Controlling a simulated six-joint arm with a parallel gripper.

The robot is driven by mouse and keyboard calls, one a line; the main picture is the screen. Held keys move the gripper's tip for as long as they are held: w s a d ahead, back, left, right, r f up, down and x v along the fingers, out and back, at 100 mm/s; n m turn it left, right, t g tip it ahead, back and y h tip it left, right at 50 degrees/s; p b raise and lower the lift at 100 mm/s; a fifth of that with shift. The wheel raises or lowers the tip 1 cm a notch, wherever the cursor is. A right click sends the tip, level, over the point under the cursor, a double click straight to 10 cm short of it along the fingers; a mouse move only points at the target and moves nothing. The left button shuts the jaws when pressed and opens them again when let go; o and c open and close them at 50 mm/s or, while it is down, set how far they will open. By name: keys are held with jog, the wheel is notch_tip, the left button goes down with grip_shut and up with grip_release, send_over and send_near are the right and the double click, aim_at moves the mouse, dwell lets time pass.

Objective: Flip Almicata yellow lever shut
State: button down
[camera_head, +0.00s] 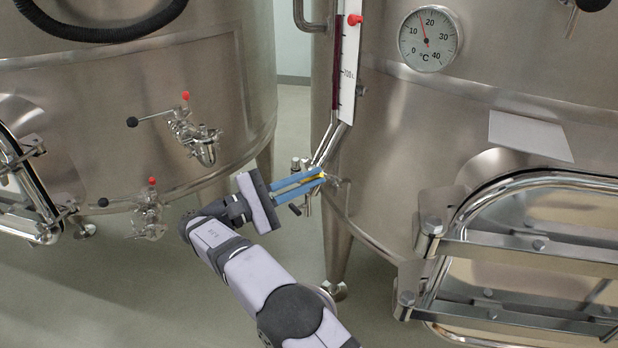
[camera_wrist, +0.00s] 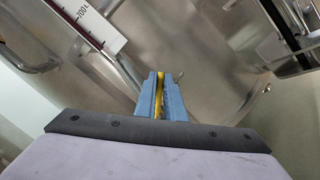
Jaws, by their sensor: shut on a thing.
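The yellow lever (camera_head: 318,178) sits on a small valve at the lower left of the right-hand steel vat, below the level gauge. My gripper (camera_head: 322,174) reaches it from the left with its two blue fingers, one on each side of the lever. In the wrist view the yellow lever (camera_wrist: 159,92) is a narrow strip between the blue fingertips (camera_wrist: 160,78), and the gripper is shut on it. Much of the lever and part of the valve are hidden behind the fingers.
The level gauge (camera_head: 347,70) with its red knob rises just above the lever. A second vat (camera_head: 90,100) with red-tipped and black-knobbed valves (camera_head: 195,135) stands at left. A metal-framed hatch (camera_head: 530,250) juts out at right. Open floor (camera_head: 290,130) shows between the vats.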

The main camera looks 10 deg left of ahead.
dwell(0.5)
jog(key=c, duration=1.8)
grip_release()
jog(key=shift+s, duration=0.1)
jog(key=shift+c, duration=0.2)
notch_tip(320, 180, up, 10)
jog(key=p, duration=0.1)
